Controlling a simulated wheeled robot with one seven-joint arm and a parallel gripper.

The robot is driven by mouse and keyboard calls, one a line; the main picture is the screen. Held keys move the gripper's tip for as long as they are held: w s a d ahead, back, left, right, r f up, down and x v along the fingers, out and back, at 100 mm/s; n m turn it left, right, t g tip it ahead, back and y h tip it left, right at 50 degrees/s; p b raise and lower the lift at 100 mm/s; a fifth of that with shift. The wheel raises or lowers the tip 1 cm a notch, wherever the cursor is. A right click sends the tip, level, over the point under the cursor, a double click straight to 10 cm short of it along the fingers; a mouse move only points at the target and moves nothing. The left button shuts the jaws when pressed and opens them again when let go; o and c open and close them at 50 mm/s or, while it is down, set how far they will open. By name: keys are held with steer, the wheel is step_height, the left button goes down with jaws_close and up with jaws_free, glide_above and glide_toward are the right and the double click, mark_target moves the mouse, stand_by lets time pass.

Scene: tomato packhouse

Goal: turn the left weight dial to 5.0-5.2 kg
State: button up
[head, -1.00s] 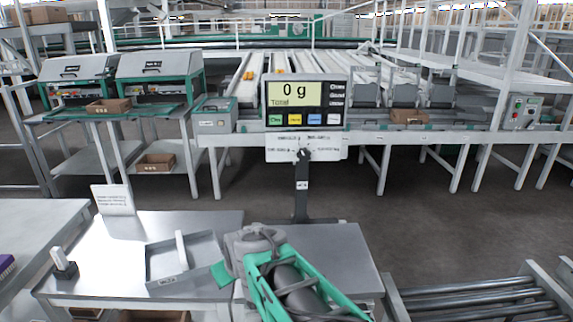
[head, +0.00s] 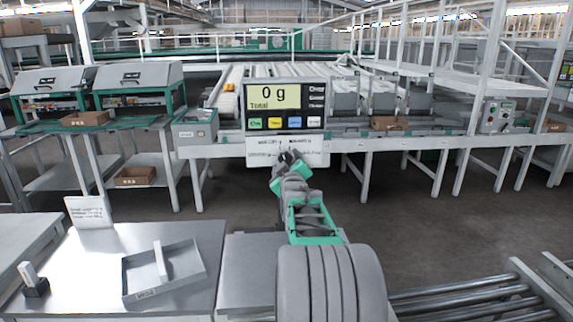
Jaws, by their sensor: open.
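A scale display (head: 272,96) stands on a post and reads "0 g Total". Below it hangs a white dial panel (head: 261,147) with small printed labels, too small to read. A dark dial knob sits low in the middle of this panel. My gripper (head: 287,158) is at the panel, right in front of the knob, and hides most of it. The gripper is open; I cannot tell whether its fingers are around the knob or touching it. The dial's setting cannot be read, and no separate second dial can be made out.
A steel table (head: 120,255) with a shallow grey tray (head: 165,270) and a sign (head: 88,211) is at lower left. A roller conveyor (head: 470,305) is at lower right. A long white sorting bench (head: 390,143) runs behind the display. Floor between is clear.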

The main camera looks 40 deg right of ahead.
jaws_close()
stand_by(0.7)
